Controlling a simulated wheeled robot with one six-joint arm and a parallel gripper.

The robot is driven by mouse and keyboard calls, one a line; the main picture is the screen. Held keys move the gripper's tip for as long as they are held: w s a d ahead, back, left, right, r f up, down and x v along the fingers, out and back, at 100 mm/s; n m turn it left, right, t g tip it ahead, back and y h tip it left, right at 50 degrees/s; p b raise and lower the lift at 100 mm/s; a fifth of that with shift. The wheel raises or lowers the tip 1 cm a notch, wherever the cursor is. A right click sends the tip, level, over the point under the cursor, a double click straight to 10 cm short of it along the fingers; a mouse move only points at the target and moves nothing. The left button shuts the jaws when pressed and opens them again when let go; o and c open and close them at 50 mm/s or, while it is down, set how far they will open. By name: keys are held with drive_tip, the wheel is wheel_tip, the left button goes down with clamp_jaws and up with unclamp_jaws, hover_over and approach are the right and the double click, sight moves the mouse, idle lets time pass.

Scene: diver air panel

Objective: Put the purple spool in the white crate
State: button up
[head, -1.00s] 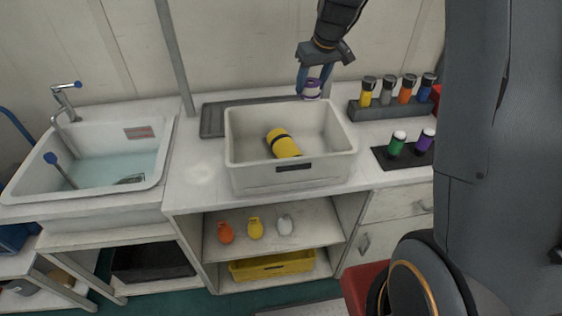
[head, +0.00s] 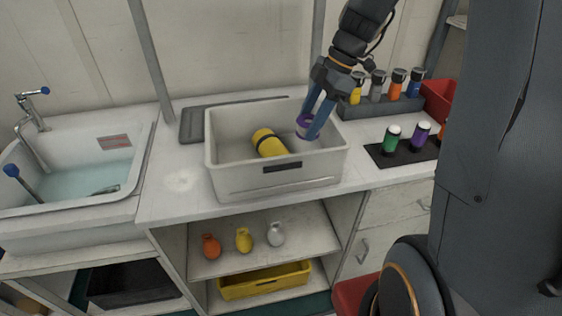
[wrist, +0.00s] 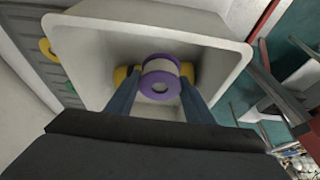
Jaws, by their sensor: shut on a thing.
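The purple spool (head: 305,127), with a pale middle band, is held between the two fingers of my gripper (head: 312,124). In the wrist view the spool (wrist: 160,80) shows its purple end and centre hole. The white crate (head: 222,184) stands on the counter. My gripper points down into the crate's right part, and the spool is within its opening, below or near the rim level. I cannot tell whether it touches the crate's floor. A yellow cylinder with a dark band (head: 268,143) lies in the crate, to the left of the spool.
A rack (head: 380,106) with several coloured bottles stands behind right of the crate. A dark mat (head: 408,154) with a green and a purple bottle lies to its right. A sink (head: 70,165) is at left.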

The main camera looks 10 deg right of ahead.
wheel_tip(320, 180, down, 9)
drive_tip(key=shift+f+p, duration=0.2)
drive_tip(key=shift+p, duration=0.85)
drive_tip(key=shift+f, duration=0.2)
drive_tip(key=o, duration=1.1)
drive_tip(key=shift+r, duration=0.1)
drive_tip(key=shift+c, duration=0.2)
drive_tip(key=shift+r, duration=0.1)
drive_tip(key=b+v, duration=0.3)
drive_tip(key=v, duration=0.9)
drive_tip(key=shift+r, duration=0.1)
